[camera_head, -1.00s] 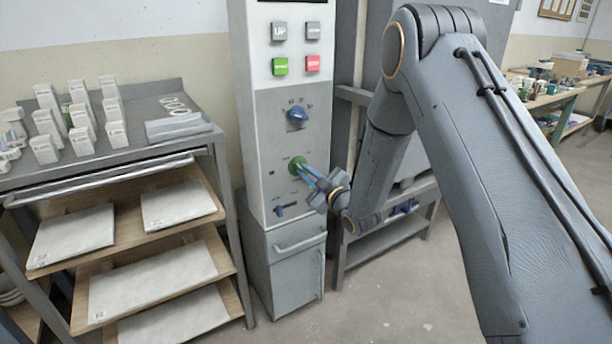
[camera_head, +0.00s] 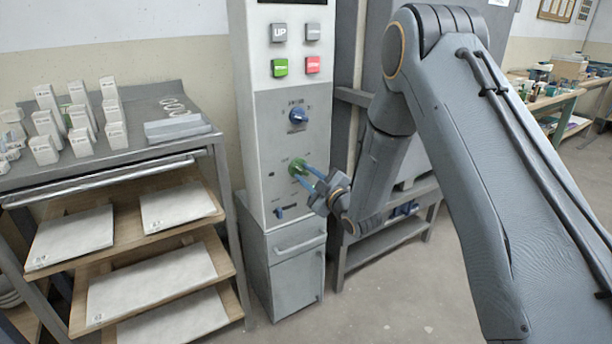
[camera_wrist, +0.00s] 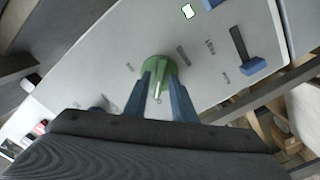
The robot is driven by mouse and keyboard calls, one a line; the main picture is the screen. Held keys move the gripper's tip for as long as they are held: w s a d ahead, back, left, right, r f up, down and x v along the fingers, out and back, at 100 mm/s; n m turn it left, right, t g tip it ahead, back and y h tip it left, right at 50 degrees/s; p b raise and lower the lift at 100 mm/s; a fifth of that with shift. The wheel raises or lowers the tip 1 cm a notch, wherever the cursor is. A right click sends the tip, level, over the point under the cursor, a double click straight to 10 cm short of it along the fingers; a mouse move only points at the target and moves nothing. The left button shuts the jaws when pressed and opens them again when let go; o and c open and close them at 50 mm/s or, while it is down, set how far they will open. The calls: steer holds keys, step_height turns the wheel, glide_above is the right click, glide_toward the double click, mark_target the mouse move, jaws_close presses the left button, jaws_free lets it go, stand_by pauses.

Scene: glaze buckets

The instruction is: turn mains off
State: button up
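A round green knob (camera_head: 297,166) is on the grey front panel of a tall white control cabinet (camera_head: 252,150). My gripper (camera_head: 303,174) reaches it from the lower right. In the wrist view the two blue fingers (camera_wrist: 160,72) lie on either side of the green knob's raised grip (camera_wrist: 157,66) and seem to touch it. A pale pointer mark shows between the fingers. The fingers hide part of the knob, and the labels around it are too small to read surely.
UP, grey, green and red buttons are higher up. A shelf rack (camera_head: 222,190) with boards stands left, a grey bench (camera_head: 385,236) right.

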steer(key=shift+o, duration=0.2)
steer(key=v, duration=0.7)
steer(key=shift+s+d, duration=0.25)
steer(key=shift+s, duration=0.1)
steer(key=s+d+r+m+g+h+p, duration=0.4)
steer(key=s+d+m+g+h+p, duration=0.4)
steer(key=s+d, duration=0.6)
steer(key=s+d+r+m+g+h+p, duration=0.1)
steer(key=s+d+r+m+g, duration=0.1)
steer(key=s, duration=1)
steer(key=s+d+r+m+g+h+p, duration=0.1)
steer(key=s+r+m+g, duration=0.3)
steer(key=s, duration=0.8)
steer(key=shift+d+r+m+g+p, duration=0.45)
steer(key=shift+d+m, duration=0.2)
steer(key=shift+m, duration=0.35)
